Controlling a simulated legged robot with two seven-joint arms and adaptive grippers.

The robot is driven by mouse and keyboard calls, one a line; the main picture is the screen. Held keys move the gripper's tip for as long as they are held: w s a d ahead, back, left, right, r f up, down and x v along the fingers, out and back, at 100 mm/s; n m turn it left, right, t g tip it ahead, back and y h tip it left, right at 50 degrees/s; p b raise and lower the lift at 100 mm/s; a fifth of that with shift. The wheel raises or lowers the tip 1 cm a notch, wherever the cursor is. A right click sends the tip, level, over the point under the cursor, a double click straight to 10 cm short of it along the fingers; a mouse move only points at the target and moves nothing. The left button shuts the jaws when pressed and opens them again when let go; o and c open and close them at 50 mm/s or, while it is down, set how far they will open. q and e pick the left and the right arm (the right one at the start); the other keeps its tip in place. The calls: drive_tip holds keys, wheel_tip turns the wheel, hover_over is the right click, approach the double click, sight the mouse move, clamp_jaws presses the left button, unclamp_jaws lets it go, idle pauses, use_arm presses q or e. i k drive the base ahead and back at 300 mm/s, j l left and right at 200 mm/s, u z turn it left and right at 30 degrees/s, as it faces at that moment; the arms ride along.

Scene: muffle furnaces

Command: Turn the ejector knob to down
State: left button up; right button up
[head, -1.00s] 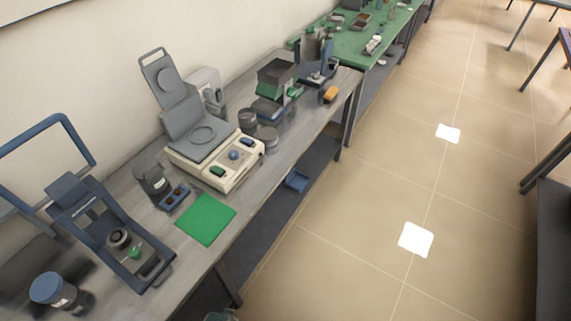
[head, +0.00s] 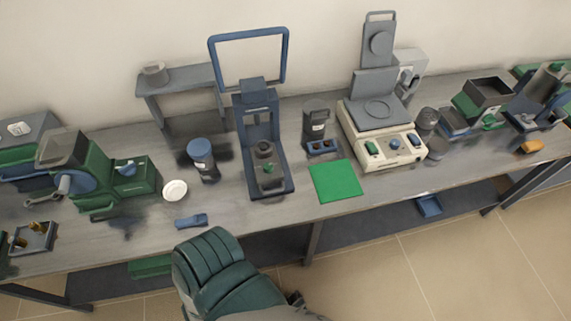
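I cannot tell for sure which part is the ejector knob. Neither of my grippers is in view.
The grey bench (head: 225,228) runs along the wall. A green mat (head: 335,181), a blue-lidded jar (head: 202,158) and a white dish (head: 175,190) lie on it. Tiled floor (head: 450,265) is clear at right.

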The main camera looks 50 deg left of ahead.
sight(268, 167)
drive_tip(key=u, duration=1.85)
